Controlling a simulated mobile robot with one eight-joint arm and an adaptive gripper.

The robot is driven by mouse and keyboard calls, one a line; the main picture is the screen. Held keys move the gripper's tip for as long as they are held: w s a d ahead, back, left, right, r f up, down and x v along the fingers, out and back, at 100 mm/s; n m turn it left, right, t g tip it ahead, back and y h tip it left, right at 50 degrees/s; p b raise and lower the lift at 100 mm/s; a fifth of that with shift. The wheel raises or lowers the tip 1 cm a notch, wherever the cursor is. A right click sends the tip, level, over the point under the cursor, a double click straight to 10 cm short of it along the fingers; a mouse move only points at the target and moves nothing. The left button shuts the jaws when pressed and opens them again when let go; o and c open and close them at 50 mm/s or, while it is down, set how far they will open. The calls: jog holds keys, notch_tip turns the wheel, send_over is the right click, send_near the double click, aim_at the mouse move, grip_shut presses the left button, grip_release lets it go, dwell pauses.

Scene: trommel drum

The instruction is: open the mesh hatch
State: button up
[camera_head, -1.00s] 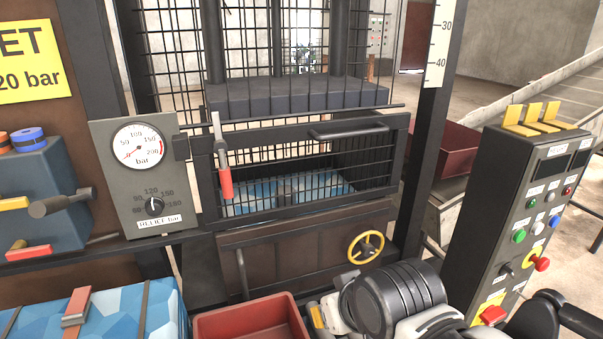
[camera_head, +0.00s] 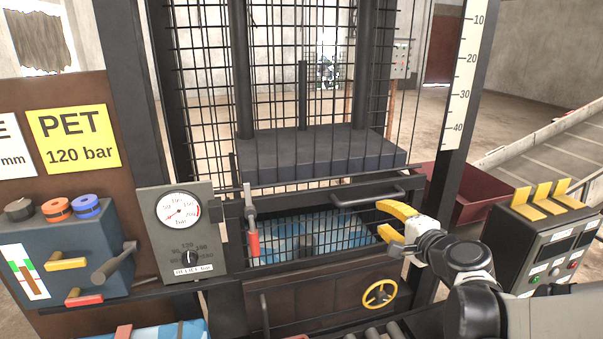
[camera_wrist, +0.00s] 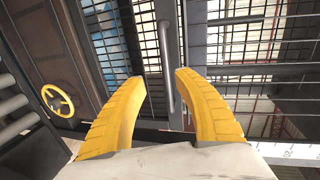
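The mesh hatch (camera_head: 285,262) is a dark frame with wire mesh, shut low in the press front. Its dark bar handle (camera_head: 350,198) runs along the top edge. It also shows upright in the wrist view (camera_wrist: 165,55). A latch lever with a red grip (camera_head: 253,244) hangs down at the hatch's left edge. My gripper (camera_head: 383,222) has yellow fingers, open and empty, in front of the hatch's right side. In the wrist view, the handle appears between and beyond the fingertips (camera_wrist: 161,76); contact cannot be told.
A pressure gauge box (camera_head: 152,240) stands left of the hatch. A yellow handwheel (camera_head: 380,293) sits below it. A control console (camera_head: 530,235) and a dark red bin (camera_head: 480,195) are at the right. A dark post with a scale (camera_head: 466,90) stands right of the hatch.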

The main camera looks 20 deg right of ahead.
aim_at(371, 201)
jog(key=shift+m+h, duration=0.3)
jog(key=shift+m, duration=0.2)
jog(key=x, duration=0.3)
jog(key=d+x, duration=0.1)
jog(key=x, duration=0.3)
jog(key=r+b+x, duration=0.1)
jog(key=x, duration=0.2)
jog(key=shift+w+d, duration=0.25)
jog(key=shift+w, duration=0.3)
grip_shut()
